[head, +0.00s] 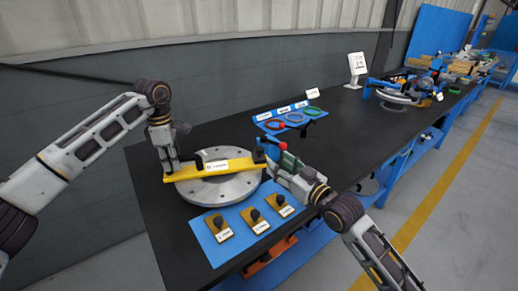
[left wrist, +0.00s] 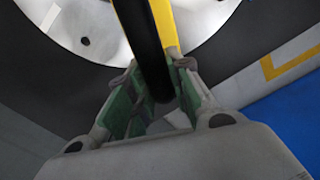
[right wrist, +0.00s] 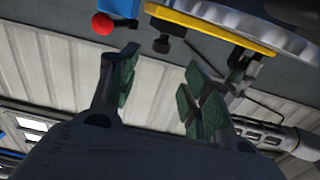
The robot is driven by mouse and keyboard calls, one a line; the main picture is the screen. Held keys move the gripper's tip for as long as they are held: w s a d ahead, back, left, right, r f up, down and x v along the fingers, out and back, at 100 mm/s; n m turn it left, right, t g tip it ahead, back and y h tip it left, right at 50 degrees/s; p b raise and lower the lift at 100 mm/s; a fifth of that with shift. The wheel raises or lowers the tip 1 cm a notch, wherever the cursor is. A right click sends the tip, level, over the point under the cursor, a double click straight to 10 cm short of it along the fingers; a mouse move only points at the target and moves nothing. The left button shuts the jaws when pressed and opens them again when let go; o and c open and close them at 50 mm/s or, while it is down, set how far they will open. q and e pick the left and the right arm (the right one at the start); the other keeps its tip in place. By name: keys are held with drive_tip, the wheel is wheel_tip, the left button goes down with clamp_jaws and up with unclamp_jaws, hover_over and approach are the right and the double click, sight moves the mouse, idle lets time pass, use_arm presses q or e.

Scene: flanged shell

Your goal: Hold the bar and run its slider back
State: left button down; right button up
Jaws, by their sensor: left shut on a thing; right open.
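The yellow bar (head: 240,163) lies across the round grey flanged plate (head: 205,191), with a white label on it. My left gripper (head: 171,170) is at the bar's left end. It is shut on a black upright handle (left wrist: 148,45) there, seen between its fingers in the left wrist view. A dark knob (head: 258,155) stands at the bar's right end; I cannot tell if it is the slider. My right gripper (head: 272,168) is open close to that end. In the right wrist view the knob (right wrist: 161,44) shows near the open fingers, with nothing clearly held.
A blue mat (head: 212,248) with three yellow blocks with black knobs lies in front of the plate. A blue board with coloured rings (head: 294,118) stands behind.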

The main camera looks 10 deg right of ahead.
sight(261, 150)
drive_tip(key=shift+x, duration=5.7)
drive_tip(key=shift+r, duration=0.1)
drive_tip(key=shift+c, duration=0.4)
clamp_jaws()
drive_tip(key=shift+a, duration=0.1)
